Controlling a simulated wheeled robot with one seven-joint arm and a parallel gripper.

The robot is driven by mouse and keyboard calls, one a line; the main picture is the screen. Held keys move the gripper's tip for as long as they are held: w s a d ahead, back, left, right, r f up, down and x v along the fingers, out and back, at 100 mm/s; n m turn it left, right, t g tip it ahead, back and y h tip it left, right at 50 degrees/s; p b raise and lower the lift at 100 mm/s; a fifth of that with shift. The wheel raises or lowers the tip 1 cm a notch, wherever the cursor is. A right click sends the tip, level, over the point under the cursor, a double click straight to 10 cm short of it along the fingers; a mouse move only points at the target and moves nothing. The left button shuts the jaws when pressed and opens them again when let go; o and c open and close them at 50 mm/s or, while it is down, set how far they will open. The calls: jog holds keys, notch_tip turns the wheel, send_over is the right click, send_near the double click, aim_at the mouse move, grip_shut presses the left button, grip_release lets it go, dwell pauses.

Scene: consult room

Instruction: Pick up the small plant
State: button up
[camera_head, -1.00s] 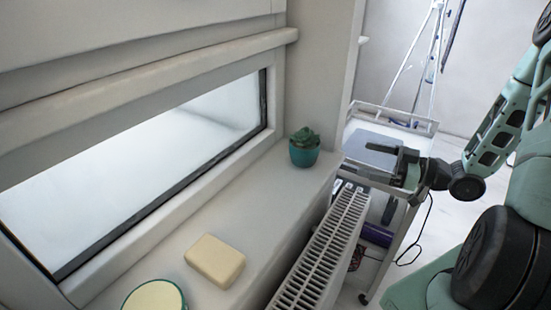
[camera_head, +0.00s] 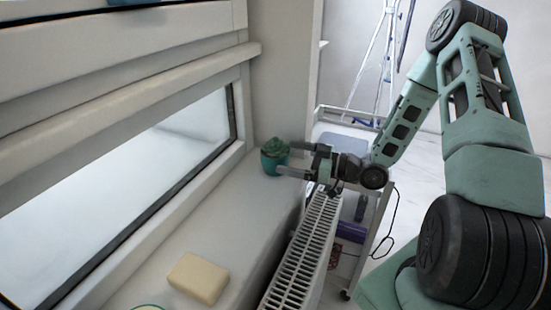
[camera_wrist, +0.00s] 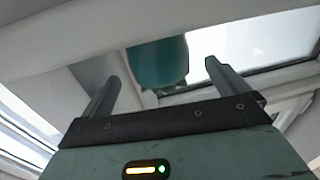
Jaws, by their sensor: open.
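The small plant (camera_head: 274,156) is a green succulent in a teal pot at the far end of the white window sill, near the wall corner. My gripper (camera_head: 288,160) is open, its fingers pointing left at the plant from the right. In the wrist view the teal pot (camera_wrist: 158,64) shows ahead, between the lines of my two fingers (camera_wrist: 165,80).
A cream block (camera_head: 198,277) lies on the near part of the sill (camera_head: 190,220). A white radiator (camera_head: 303,255) runs below the sill's right edge. The window (camera_head: 150,165) is on the left. A trolley (camera_head: 350,128) and a stepladder (camera_head: 375,70) stand behind.

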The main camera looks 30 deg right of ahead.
aim_at(275, 153)
jog(key=p+x, duration=0.1)
jog(key=x, duration=0.4)
jog(key=shift+w+a, duration=0.1)
jog(key=shift+w, duration=0.05)
jog(key=c, duration=1.3)
jog(key=shift+r, duration=0.15)
